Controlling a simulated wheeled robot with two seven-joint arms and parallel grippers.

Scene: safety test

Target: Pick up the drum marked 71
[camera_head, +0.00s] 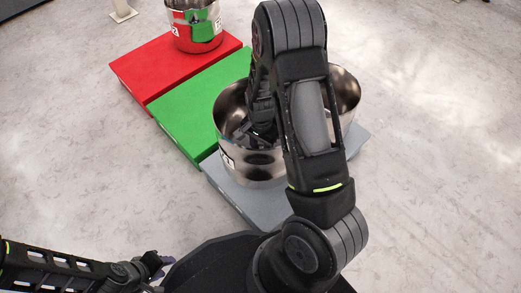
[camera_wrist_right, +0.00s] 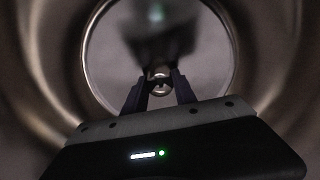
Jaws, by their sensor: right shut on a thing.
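A shiny metal drum (camera_head: 230,112) stands open-topped on the grey block, its middle hidden behind my right arm. A small white label (camera_head: 227,160) is on its left side; the number is too small to read. My right gripper (camera_head: 262,130) reaches down inside this drum. In the right wrist view the drum's round inner wall (camera_wrist_right: 275,45) surrounds the gripper (camera_wrist_right: 160,82), whose fingers are shut on a small round knob (camera_wrist_right: 161,76) inside. My left gripper (camera_head: 160,266) is low at the left, away from the drums; its fingers are too small to judge.
A second metal drum (camera_head: 181,17) with red and green bands stands on a red block (camera_head: 140,68). An empty green block (camera_head: 185,112) lies between the red block and the grey block (camera_head: 260,208). The pale floor is clear to the right.

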